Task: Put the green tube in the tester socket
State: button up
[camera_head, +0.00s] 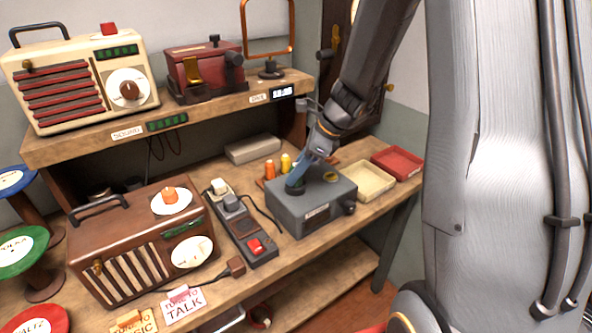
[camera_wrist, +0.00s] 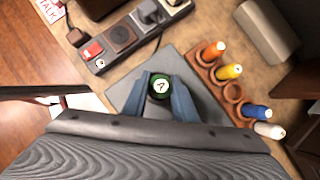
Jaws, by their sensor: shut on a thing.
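The green tube (camera_wrist: 160,86) stands between the two blue fingers of my gripper (camera_wrist: 161,92) in the wrist view, its top marked with a dark sign on white. My gripper (camera_head: 296,185) is shut on it, low over the left part of the grey tester's top (camera_head: 316,204). In the head view the fingers mostly hide the tube, with a dark green patch at their tips. The socket is hidden under the tube and fingers. I cannot tell how deep the tube sits. The tester's top also shows below the fingers in the wrist view (camera_wrist: 128,92).
A wooden rack (camera_wrist: 220,92) beside the tester holds orange, yellow, blue and white tubes and one empty hole. A power strip (camera_head: 240,222) with a red switch lies left of the tester. Cream (camera_head: 367,193) and red (camera_head: 397,172) trays stand right of it. A shelf (camera_head: 200,112) overhangs behind.

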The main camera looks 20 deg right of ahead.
jog(key=shift+f, duration=0.15)
jog(key=o, duration=0.8)
